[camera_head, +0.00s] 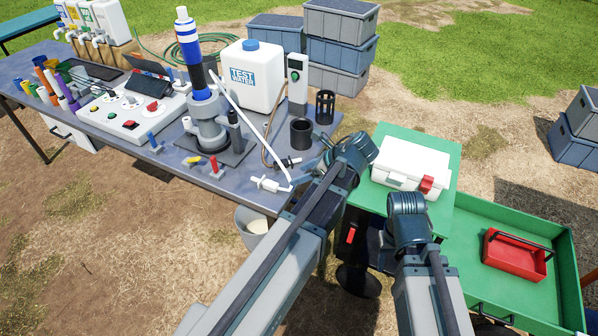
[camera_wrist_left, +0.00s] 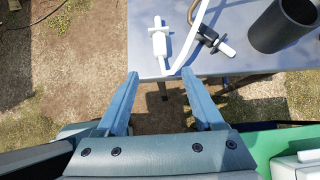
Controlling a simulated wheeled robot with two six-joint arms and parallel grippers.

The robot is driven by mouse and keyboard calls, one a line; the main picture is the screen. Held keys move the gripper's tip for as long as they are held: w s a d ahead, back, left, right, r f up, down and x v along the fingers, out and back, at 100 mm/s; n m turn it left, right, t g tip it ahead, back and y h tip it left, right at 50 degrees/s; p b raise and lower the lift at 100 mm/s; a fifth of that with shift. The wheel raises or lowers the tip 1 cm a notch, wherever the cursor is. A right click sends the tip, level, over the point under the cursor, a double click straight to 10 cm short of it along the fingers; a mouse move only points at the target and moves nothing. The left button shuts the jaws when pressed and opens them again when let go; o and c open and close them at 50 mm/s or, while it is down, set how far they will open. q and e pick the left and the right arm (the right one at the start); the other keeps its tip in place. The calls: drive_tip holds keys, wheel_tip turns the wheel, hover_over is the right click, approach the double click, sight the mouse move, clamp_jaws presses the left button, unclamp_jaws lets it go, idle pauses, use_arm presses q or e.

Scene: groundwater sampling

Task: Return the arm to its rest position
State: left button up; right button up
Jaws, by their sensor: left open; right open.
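My left gripper (camera_head: 303,181) is at the table's front right corner in the head view, beside a white tube fitting (camera_head: 270,185). The fingers of the right gripper are hard to make out there, and I see nothing held.
The grey table (camera_head: 180,158) carries a pump column, a control box, a white test water can (camera_head: 255,75) and a black cup (camera_head: 301,133). A white bucket (camera_head: 250,222) is below its edge. The green cart (camera_head: 440,217) holds a white case (camera_head: 411,163); a red tray (camera_head: 515,256) is lower right.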

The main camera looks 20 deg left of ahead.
idle(0.6)
use_arm(q)
drive_tip(key=s+d+f+n+h, duration=0.3)
drive_tip(key=s+d+n, duration=0.4)
drive_tip(key=d, duration=0.2)
drive_tip(key=s+d+f+n+g+h, duration=0.1)
drive_tip(key=s+d+f+n+h, duration=0.2)
drive_tip(key=s+d+n, duration=0.5)
drive_tip(key=shift+s+d+h, duration=0.25)
drive_tip(key=shift+d+h, duration=0.2)
drive_tip(key=shift+h, duration=0.35)
drive_tip(key=shift+f, duration=0.1)
